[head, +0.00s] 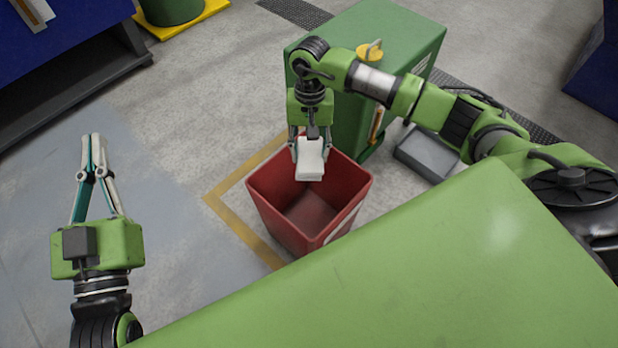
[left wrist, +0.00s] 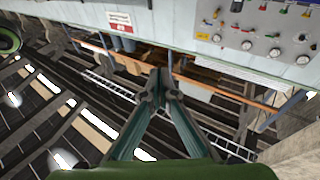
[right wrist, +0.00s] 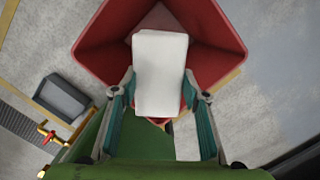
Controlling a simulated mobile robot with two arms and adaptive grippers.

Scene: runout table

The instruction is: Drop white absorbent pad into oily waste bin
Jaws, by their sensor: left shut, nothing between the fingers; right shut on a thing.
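The white absorbent pad (head: 311,160) is held between the fingers of my right gripper (head: 310,150), over the open mouth of the red bin (head: 262,197). In the right wrist view the pad (right wrist: 160,72) sits between the fingertips, with the red bin (right wrist: 103,50) below and around it. The bin's visible floor is bare in the head view. My left gripper (head: 94,138) is shut and empty, out to the left over the floor. In the left wrist view its fingertips (left wrist: 157,75) meet with nothing between them.
A green cabinet (head: 408,40) with a yellow-topped item (head: 369,51) stands behind the bin. A grey tray (head: 428,152) lies on the floor to its right. Yellow floor tape (head: 232,215) runs along the bin's left. Open floor lies between the bin and my left gripper.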

